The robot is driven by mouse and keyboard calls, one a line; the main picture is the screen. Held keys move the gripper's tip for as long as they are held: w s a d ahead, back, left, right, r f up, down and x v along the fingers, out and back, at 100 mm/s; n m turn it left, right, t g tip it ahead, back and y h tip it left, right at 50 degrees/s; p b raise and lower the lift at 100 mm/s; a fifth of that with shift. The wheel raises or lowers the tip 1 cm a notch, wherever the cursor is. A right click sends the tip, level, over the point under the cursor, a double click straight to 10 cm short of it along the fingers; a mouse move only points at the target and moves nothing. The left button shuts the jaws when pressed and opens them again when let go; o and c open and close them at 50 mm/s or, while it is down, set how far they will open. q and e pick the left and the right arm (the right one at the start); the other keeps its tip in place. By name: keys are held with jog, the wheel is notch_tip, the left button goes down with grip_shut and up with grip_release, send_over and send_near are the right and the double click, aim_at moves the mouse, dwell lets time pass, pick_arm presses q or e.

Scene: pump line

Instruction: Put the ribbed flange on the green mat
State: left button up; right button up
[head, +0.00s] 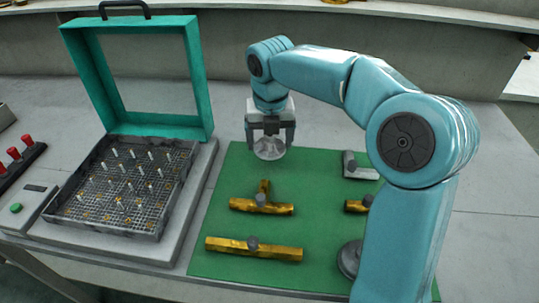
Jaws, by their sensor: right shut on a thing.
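My right gripper (270,128) is at the back left part of the green mat (320,215), pointing down. It is shut on a pale grey round part that looks like the ribbed flange (269,151). The flange shows below the fingers, over the mat near its back edge. I cannot tell whether it touches the mat. My left gripper is not in view.
The mat also holds a brass tee (277,208), a long brass bar (273,252), a grey block (361,172), and a brass piece (353,206) and grey disc (348,262) partly behind my right arm. An open teal-lidded pin fixture (101,218) stands left.

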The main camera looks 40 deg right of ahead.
aim_at(270, 162)
notch_tip(270, 162, down, 4)
jog(key=shift+f+b, duration=0.15)
jog(key=shift+b, duration=0.5)
jog(key=o, duration=1)
jog(key=shift+o, duration=0.2)
jog(key=r+p, duration=0.1)
jog(key=r, duration=0.3)
jog(key=r+p, duration=0.1)
jog(key=r, duration=0.2)
jog(key=s+a+r+p, duration=0.1)
jog(key=r+p, duration=0.1)
jog(key=r, duration=0.2)
jog(key=shift+r, duration=0.6)
